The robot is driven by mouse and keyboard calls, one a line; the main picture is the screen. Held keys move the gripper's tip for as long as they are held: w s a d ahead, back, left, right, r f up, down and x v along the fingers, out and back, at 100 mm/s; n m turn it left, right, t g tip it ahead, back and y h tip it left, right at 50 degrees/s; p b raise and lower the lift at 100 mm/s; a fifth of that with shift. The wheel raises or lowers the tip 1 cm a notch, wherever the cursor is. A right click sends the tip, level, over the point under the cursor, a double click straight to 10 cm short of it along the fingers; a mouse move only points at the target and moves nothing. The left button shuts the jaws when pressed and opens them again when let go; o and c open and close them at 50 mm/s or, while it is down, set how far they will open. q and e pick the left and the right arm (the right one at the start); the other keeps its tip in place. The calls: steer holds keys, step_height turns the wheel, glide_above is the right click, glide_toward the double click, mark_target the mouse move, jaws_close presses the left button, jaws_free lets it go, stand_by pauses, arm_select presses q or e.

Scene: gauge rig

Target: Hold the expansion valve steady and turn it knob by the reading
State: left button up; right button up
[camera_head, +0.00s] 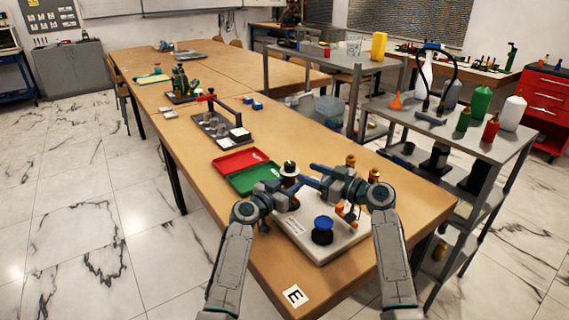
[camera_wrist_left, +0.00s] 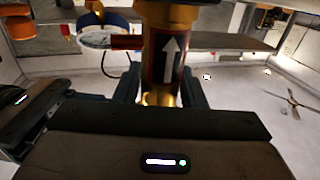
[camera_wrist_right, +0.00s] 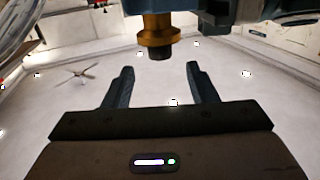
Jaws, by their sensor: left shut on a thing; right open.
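The expansion valve (camera_wrist_left: 168,60) is an upright brass body with a dark red band and a white arrow. My left gripper (camera_wrist_left: 160,92) is shut on it; in the head view the left gripper (camera_head: 288,190) is at the rig's left side. My right gripper (camera_wrist_right: 160,85) is open; a brass collar with a dark tip (camera_wrist_right: 158,38), apparently the valve's knob end, shows ahead of its fingers, which do not visibly touch it. A round blue-rimmed gauge (camera_wrist_left: 95,38) is beside the valve; its reading is not legible. In the head view the right gripper (camera_head: 308,180) points left, towards the valve.
The rig's pale base (camera_head: 325,252) carries a black, blue-topped part (camera_head: 322,230). Red (camera_head: 240,161) and green (camera_head: 252,181) trays lie left of the rig. A grey shelf (camera_head: 440,125) with bottles stands close on the right. A card marked E (camera_head: 295,296) lies near the table's front edge.

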mark_target(285, 163)
steer(key=x, duration=0.9)
steer(key=shift+w+a, duration=0.15)
steer(key=shift+a, duration=0.1)
